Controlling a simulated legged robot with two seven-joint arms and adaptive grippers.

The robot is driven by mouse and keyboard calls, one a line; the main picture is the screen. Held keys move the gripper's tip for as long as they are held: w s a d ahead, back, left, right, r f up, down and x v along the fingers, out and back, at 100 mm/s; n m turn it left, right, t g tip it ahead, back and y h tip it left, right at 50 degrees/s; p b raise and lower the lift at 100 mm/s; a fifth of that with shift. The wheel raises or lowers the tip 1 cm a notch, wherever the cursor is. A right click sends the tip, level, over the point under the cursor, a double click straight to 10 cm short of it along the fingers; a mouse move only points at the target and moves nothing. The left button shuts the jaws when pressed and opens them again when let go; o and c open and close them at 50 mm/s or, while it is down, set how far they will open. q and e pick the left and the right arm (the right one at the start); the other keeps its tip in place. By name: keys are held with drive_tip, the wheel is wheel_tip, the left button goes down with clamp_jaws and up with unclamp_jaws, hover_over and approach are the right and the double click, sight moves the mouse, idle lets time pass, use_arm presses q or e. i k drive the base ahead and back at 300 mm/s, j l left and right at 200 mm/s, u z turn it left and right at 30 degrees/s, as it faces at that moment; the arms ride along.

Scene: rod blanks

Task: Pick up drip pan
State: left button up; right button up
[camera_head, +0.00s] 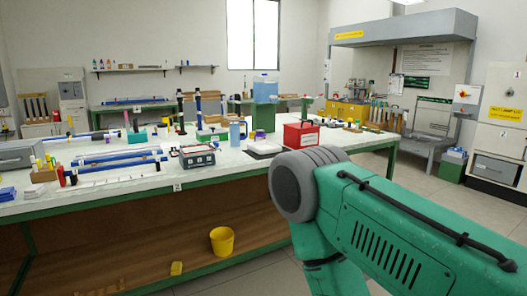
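I see no thing that I can name for sure as the drip pan. A low white tray-like item (264,148) lies on the workbench top, just left of the red box (300,135); it is too small to tell whether it is a pan. My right arm's teal links and grey joint fill the lower right and hide the bench's right front part. Neither gripper shows, and my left arm is out of view.
The workbench (130,186) carries blue rods, a grey scale-like device (196,155), a blue jug (235,133) and many small items.

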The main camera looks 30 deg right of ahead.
sight(264, 147)
drive_tip(key=i+l+z, duration=0.1)
drive_tip(key=z, duration=0.3)
drive_tip(key=i+z, duration=0.15)
drive_tip(key=z, duration=0.3)
drive_tip(key=i+z, duration=0.1)
drive_tip(key=z, duration=0.3)
drive_tip(key=i+z, duration=0.1)
drive_tip(key=z, duration=0.3)
